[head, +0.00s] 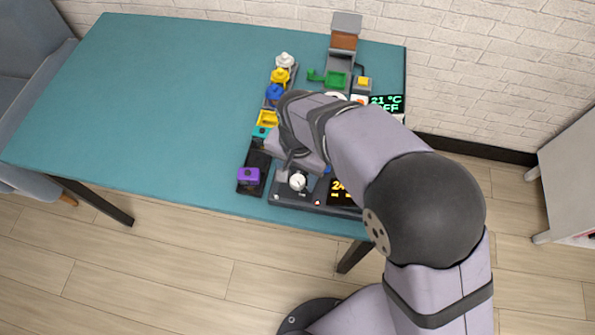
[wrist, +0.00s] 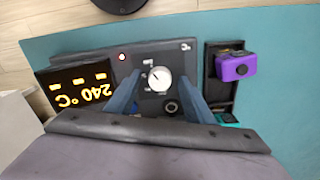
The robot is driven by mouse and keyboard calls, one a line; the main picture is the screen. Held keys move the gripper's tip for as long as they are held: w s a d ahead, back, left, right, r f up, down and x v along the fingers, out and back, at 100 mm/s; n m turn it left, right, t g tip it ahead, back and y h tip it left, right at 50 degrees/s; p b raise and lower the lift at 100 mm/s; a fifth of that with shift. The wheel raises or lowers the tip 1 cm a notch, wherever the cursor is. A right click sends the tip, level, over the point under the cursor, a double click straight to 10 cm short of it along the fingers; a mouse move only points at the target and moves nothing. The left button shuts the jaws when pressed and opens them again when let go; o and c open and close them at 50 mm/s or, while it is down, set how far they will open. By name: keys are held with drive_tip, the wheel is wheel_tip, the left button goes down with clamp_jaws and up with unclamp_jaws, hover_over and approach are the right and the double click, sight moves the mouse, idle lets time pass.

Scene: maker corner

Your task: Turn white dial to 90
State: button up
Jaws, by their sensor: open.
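The white dial (head: 297,181) sits on a dark grey control panel (head: 287,203) near the table's front edge. In the wrist view the dial (wrist: 159,79) is round, with a small dark mark on its face and tick labels around it too small to read. My gripper (wrist: 157,84) is open, with one blue-grey finger on each side of the dial and visible gaps between. In the head view my gripper (head: 298,163) is just behind the dial, partly hidden by my arm. A black display (wrist: 79,85) beside the dial reads 240 °C, upside down.
A purple block (wrist: 236,66) sits on a black rail beside the panel. Yellow, blue and white knobs (head: 280,76) and a green part (head: 336,79) stand farther back. The table's left side is clear.

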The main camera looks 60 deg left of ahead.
drive_tip(key=shift+c, duration=0.2)
drive_tip(key=c, duration=1)
